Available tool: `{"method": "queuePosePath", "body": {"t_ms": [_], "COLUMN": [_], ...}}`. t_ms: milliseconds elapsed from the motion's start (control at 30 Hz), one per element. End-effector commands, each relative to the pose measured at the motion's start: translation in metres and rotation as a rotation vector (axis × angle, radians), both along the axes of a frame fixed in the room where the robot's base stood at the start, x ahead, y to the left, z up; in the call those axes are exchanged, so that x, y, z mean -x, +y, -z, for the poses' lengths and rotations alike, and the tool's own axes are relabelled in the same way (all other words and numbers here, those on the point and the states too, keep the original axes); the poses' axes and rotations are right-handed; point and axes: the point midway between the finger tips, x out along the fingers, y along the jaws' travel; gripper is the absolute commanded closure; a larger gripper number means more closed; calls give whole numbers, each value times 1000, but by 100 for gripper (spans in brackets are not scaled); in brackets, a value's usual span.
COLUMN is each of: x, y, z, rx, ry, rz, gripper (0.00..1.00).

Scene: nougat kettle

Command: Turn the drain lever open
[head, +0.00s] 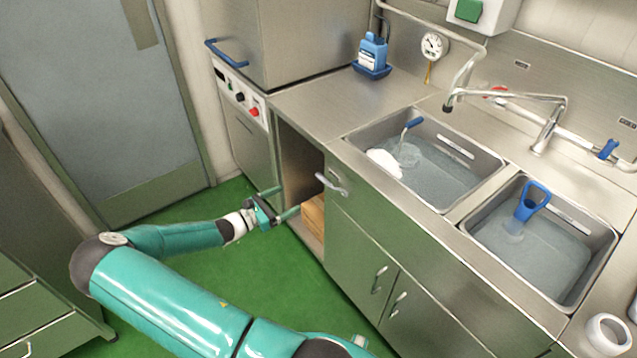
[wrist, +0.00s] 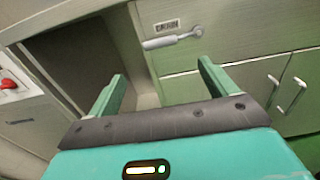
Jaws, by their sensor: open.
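The drain lever (head: 332,184) is a short metallic handle on the cabinet front, below the left sink. In the wrist view the drain lever (wrist: 173,40) lies nearly level, under a small label that seems to read DRAIN, with its pivot at the right end. My gripper (head: 278,200) is to the left of the lever and lower in the head view, in front of the open cabinet bay. In the wrist view my gripper (wrist: 162,80) has its two teal fingers wide apart with nothing between them. The lever is beyond the fingertips and not touched.
Two water-filled sinks, a left one (head: 450,180) and a right one (head: 560,262), sit in the steel counter. An open bay (head: 300,165) holds a brown box (head: 314,212). Cabinet doors with handles (head: 398,304) are right of the lever. The green floor (head: 270,270) is clear.

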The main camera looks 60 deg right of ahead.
Motion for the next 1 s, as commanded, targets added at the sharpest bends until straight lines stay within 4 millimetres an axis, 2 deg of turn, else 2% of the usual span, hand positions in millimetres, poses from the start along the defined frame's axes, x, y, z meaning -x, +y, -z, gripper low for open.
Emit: {"method": "queuePosePath", "body": {"t_ms": [267,700,833,1000], "x": [14,53,59,62], "y": [-27,-102,-117,-123], "z": [0,1,1,1], "rx": [5,3,4,2], "ry": [10,9,6,7], "rz": [-1,-1,-1,-3], "gripper": [15,15,15,15]}}
